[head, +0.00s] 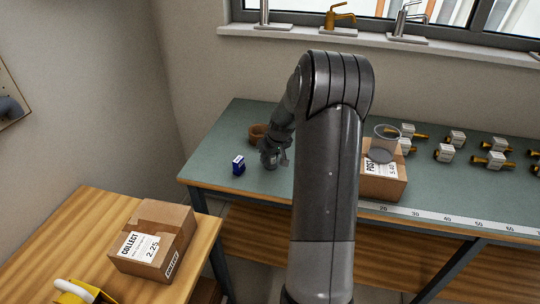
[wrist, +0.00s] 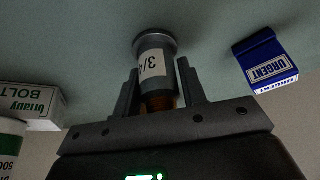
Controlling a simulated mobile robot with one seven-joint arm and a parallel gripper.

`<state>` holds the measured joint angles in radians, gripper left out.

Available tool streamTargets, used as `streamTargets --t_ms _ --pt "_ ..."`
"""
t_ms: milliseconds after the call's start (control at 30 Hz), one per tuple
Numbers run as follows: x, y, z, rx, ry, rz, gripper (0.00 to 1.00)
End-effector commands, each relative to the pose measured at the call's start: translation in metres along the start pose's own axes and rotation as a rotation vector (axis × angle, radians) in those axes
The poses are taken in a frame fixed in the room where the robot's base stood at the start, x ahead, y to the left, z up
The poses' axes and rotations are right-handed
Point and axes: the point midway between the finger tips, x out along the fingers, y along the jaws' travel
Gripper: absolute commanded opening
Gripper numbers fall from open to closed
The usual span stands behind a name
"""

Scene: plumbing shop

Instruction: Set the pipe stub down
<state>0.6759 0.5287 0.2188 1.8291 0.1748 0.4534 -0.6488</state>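The pipe stub, a grey capped cylinder with a white "3/4" label (wrist: 153,66) and a copper-brown lower part, is in the middle of the wrist view. My gripper (wrist: 160,88) has one finger on each side of it, close against its sides. In the head view my gripper (head: 275,156) is low over the left end of the green bench (head: 222,150). The stub's grey end points at the bench surface. Whether it touches the bench is hard to tell.
A small blue "URGENT" box (head: 239,165) is just left of my gripper; it also shows in the wrist view (wrist: 265,62). A brown ring-shaped holder (head: 258,133) is behind. A cardboard box (head: 385,184) and several tagged valves (head: 445,153) stand to the right.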

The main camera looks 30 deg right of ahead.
Motion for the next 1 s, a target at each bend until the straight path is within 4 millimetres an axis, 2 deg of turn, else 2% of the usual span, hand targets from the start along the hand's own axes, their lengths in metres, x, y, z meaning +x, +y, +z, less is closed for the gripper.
streamTargets --t_ms 33,200,433,533,667,1000 --pt "0.0 0.0 0.0 0.0 0.0 0.0 0.42" --pt "0.0 0.0 0.0 0.0 0.001 0.0 0.54" --pt "-0.002 0.0 -0.001 0.0 0.001 0.001 0.54" --pt "-0.008 0.001 -0.002 0.0 0.003 0.002 0.54" --pt "-0.027 0.001 -0.002 0.0 0.003 0.003 0.54" --pt "-0.095 0.001 -0.002 0.0 0.004 0.003 0.54"
